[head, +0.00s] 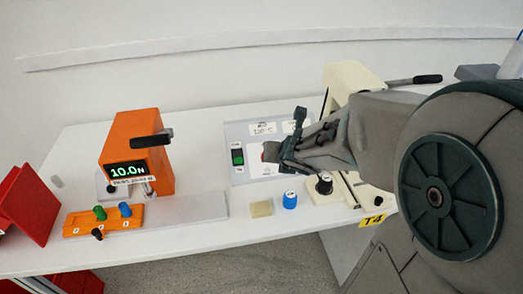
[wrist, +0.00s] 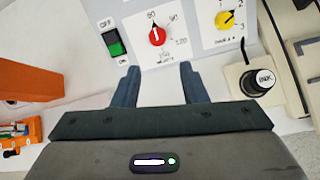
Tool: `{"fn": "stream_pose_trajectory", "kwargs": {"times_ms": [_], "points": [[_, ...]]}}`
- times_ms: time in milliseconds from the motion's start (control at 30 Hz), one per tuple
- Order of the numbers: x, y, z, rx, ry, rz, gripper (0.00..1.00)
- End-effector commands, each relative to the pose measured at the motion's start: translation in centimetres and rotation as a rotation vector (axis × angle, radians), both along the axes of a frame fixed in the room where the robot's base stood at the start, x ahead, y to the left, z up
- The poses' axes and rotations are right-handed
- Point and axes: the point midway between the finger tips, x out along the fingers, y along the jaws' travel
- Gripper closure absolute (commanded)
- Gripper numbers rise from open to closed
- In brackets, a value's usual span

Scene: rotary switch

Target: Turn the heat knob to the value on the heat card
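A round red knob with a white pointer (wrist: 157,36) sits on the grey panel (wrist: 185,55), with small scale numbers around it. In the head view its edge (head: 264,156) shows beside my gripper, which hides the rest. A yellow knob (wrist: 225,20) with a scale including 1, 2 and 3 sits to its right. The printing under both knobs is too small to read surely, so I cannot confirm which is the heat knob. My gripper (wrist: 160,80) is open and empty, its fingers apart and short of the red knob; it also shows in the head view (head: 284,138). I cannot identify a heat card.
A green rocker switch (wrist: 115,42) is left of the red knob. A black knob on a cream device (wrist: 258,80) is at right. An orange machine reading 10.0 N (head: 138,150) stands left. A blue cap (head: 290,200) and a beige block (head: 261,209) lie in front of the panel.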

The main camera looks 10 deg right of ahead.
Motion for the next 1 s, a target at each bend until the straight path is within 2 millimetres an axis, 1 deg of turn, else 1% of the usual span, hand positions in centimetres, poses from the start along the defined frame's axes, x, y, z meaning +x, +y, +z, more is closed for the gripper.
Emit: {"fn": "stream_pose_trajectory", "kwargs": {"times_ms": [167, 267, 733, 900, 1000], "points": [[0.8, 0.5, -1.2, -0.014, -0.001, 0.031, 0.61], [1.7, 0.6, -2.3, -0.013, 0.0, 0.032, 0.61], [8.0, 0.7, -8.4, -0.012, 0.001, 0.025, 0.61], [9.4, 0.8, -9.4, -0.011, 0.0, 0.024, 0.61], [9.8, 0.7, -9.7, -0.013, 0.001, 0.024, 0.61]]}}
